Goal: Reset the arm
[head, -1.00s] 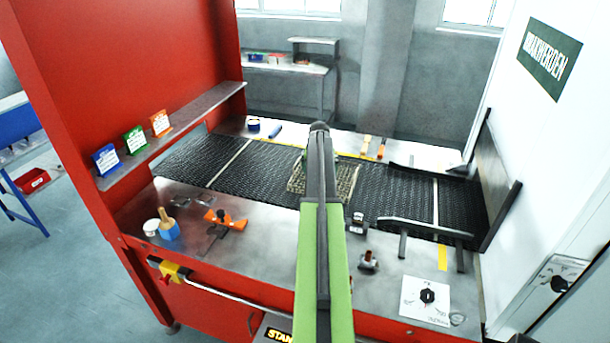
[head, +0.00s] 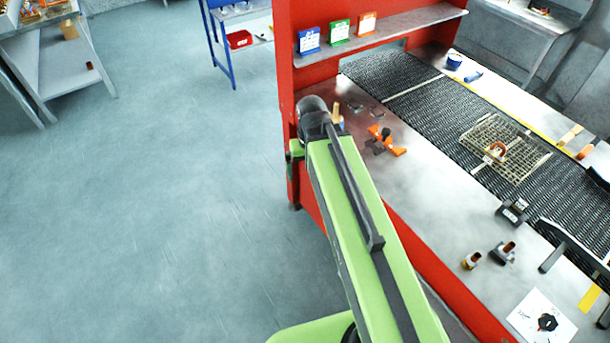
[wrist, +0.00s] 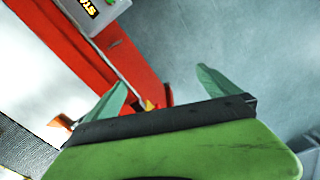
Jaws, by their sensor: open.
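My gripper (wrist: 161,76) is open in the wrist view, its two teal fingers spread apart with nothing between them. Beyond it are the red front of the bench and the grey floor. In the head view my green arm reaches up and left across the bench's front edge, ending near the red post. The gripper's fingers are mostly hidden there behind the arm's dark end.
A wire mesh tray (head: 477,131) lies on the black mesh belt (head: 409,88). An orange and black tool (head: 385,141) and dark fixtures stand on the steel bench top. A red post (head: 287,60) rises beside my arm's end. Open floor (head: 150,180) lies to the left.

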